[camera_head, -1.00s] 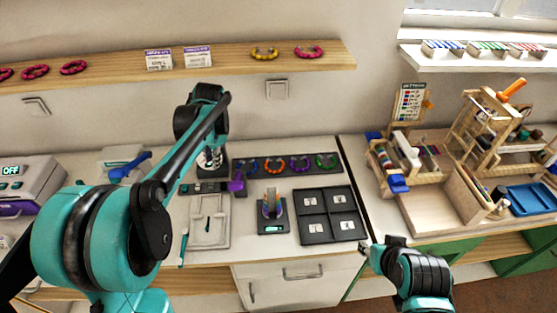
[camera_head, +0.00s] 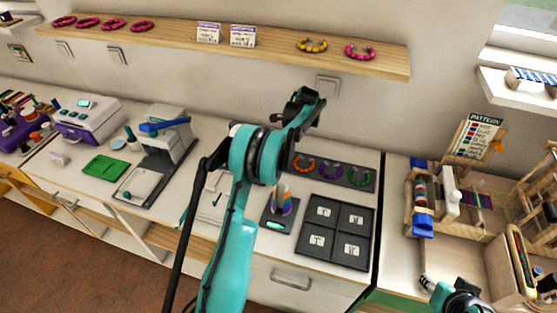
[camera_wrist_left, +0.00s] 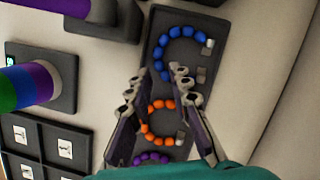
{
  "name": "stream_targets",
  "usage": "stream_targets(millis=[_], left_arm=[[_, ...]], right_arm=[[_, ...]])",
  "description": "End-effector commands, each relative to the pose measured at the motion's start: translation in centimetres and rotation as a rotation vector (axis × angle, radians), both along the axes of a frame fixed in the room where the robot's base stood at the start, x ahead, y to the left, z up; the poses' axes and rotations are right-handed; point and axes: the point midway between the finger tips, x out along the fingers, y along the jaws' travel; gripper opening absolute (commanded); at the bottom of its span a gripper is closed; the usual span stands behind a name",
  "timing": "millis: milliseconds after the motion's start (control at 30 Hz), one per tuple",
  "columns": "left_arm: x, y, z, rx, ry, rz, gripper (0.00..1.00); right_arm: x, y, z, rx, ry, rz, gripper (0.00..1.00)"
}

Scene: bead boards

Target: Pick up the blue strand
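The blue strand (camera_wrist_left: 180,35) is a curved row of blue beads with a pale end piece. It lies at the upper end of the dark strand tray (camera_wrist_left: 212,22) in the left wrist view. My left gripper (camera_wrist_left: 157,80) is open and empty above the tray, its fingers pointing toward the blue strand and straddling part of the orange strand (camera_wrist_left: 160,105) in that view. In the head view my left gripper (camera_head: 303,110) and arm hide the blue strand. My right gripper (camera_head: 427,284) is at the lower right; its finger opening is unclear.
Orange, purple (camera_head: 330,172) and green (camera_head: 359,176) strands share the tray. A striped stack on a dark base (camera_head: 267,221) and a four-compartment tray (camera_head: 339,233) stand in front. A wooden shelf (camera_head: 270,44) is above. A wooden loom rack (camera_head: 470,205) is at right.

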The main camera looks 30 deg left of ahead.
Motion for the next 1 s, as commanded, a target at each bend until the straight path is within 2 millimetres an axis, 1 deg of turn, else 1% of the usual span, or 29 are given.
stream_targets(millis=[33,100,200,300,467,500,567,600,1000], left_arm=[[-0.2,0.2,-0.9,0.0,0.0,0.001,0.2],[-0.5,0.5,-2.1,0.0,0.0,0.001,0.2],[-0.8,0.9,-3.5,0.0,0.0,0.001,0.2],[-0.9,1.0,-4.1,0.0,0.0,0.0,0.2],[-0.9,1.0,-4.0,0.0,0.0,0.0,0.2],[-0.9,1.0,-4.0,-0.001,-0.001,0.0,0.17],[-0.9,1.0,-4.0,-0.001,-0.001,0.0,0.01],[-0.9,1.0,-4.0,-0.001,-0.001,0.0,0.0],[-0.9,1.0,-3.9,0.0,-0.001,0.0,0.0]], right_arm=[[0.0,0.0,-0.6,0.0,0.0,0.0,0.4],[0.0,0.0,-1.3,0.0,0.0,0.0,0.4],[0.0,0.0,-1.9,0.0,0.0,0.0,0.4],[0.0,0.0,-2.1,0.0,0.0,0.0,0.4],[0.0,0.0,-1.9,0.0,0.0,0.0,0.4],[0.0,0.0,-1.9,0.0,0.0,0.0,0.4],[0.0,0.0,-1.9,0.0,0.0,0.0,0.4],[0.0,0.0,-1.9,0.0,0.0,0.0,0.4],[0.0,0.0,-1.9,0.0,0.0,0.0,0.4]])
